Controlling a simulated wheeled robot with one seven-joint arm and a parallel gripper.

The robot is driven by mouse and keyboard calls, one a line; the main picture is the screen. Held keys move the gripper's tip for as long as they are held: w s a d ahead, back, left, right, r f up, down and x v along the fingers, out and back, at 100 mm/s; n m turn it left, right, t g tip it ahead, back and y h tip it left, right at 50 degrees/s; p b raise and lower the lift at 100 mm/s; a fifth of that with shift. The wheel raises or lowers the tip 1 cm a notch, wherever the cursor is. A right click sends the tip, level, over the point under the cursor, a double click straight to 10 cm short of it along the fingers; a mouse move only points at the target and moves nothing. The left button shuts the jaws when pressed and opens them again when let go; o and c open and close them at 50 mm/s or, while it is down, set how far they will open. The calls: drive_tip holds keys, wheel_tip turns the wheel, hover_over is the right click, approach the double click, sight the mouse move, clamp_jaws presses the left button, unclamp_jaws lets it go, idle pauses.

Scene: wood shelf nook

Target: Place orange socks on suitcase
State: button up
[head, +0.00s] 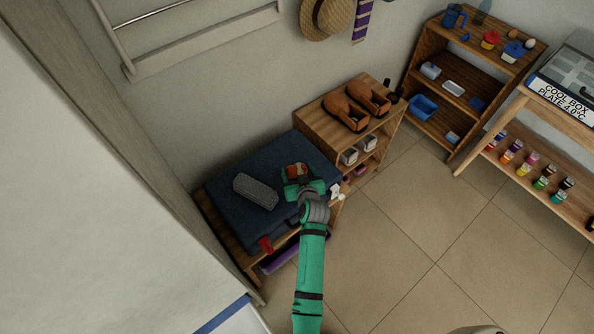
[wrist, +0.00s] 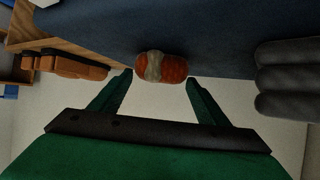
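The dark blue suitcase (head: 221,207) lies flat on a low wooden bench against the wall. It also shows in the wrist view (wrist: 215,28). The orange socks (head: 296,171) are a rolled bundle with a greyish band, clear in the wrist view (wrist: 174,69). My gripper (head: 298,180) is over the right part of the suitcase. I cannot tell whether the bundle touches the suitcase top.
A grey ribbed item (head: 255,190) lies on the suitcase left of my gripper. Brown shoes (head: 345,112) stand on the wooden cabinet to the right. A red tag (head: 265,244) hangs at the suitcase's front. Between them the suitcase top has bare room. The tiled floor in front is clear.

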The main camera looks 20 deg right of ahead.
drive_tip(key=shift+o, duration=1.4)
drive_tip(key=shift+r, duration=0.15)
drive_tip(key=v, duration=1.2)
drive_tip(key=shift+m+h, duration=0.3)
drive_tip(key=shift+m, duration=0.1)
drive_tip(key=s+a+f, duration=0.1)
drive_tip(key=s+a, duration=0.3)
drive_tip(key=s+a+f, duration=0.1)
drive_tip(key=s+a, duration=0.1)
drive_tip(key=s, duration=0.1)
drive_tip(key=shift+a+f, duration=0.3)
drive_tip(key=shift+a, duration=0.1)
drive_tip(key=s+a+r+t, duration=0.1)
drive_tip(key=s+a+r, duration=0.2)
drive_tip(key=s, duration=0.5)
drive_tip(key=s+a+r+n+t+y, duration=0.1)
drive_tip(key=s+a+r, duration=0.3)
drive_tip(key=s, duration=0.5)
drive_tip(key=s+a+r+n+t, duration=0.1)
drive_tip(key=s+a+r, duration=0.3)
drive_tip(key=s+r, duration=0.2)
drive_tip(key=s, duration=0.2)
drive_tip(key=shift+s+r+y, duration=0.15)
drive_tip(key=shift+s+y, duration=0.25)
